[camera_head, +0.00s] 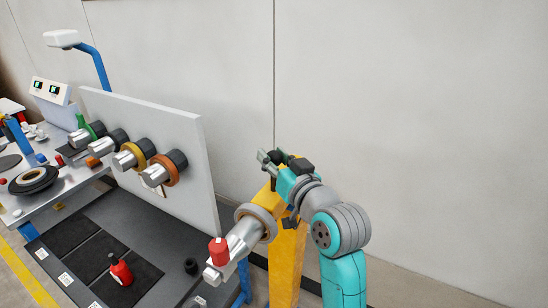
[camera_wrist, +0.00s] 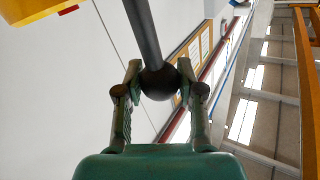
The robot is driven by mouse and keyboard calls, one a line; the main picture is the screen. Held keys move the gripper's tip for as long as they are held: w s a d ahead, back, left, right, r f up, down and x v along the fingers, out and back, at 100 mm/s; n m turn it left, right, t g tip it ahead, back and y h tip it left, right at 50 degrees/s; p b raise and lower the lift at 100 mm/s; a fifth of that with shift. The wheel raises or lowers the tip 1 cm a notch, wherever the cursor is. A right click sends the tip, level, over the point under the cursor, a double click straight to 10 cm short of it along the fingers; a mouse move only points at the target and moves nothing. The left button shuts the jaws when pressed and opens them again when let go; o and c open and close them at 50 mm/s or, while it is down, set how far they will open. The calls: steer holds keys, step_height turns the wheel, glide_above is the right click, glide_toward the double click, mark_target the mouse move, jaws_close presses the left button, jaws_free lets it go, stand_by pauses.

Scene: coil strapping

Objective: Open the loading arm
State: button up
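A yellow post (camera_head: 286,262) stands right of the bench, with a grey ring and a silver cylinder (camera_head: 236,247) on its near side. A red knob (camera_head: 218,250) sits on the cylinder's end. My gripper (camera_head: 268,157) is at the top of the post, partly hidden by my wrist. In the wrist view, a dark lever with a ball end (camera_wrist: 160,82) comes down from the top. The ball sits between the two fingers of my gripper (camera_wrist: 159,75), and both fingers appear to touch it. I cannot tell how the lever joins the loading arm.
A white upright panel (camera_head: 200,150) carries several spindles with coloured rings. A dark bench shelf with a red bottle (camera_head: 121,271) lies below it. A work table (camera_head: 75,185) stands at left. The grey wall (camera_head: 420,120) behind my arm is bare.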

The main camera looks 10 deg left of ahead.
jaws_close()
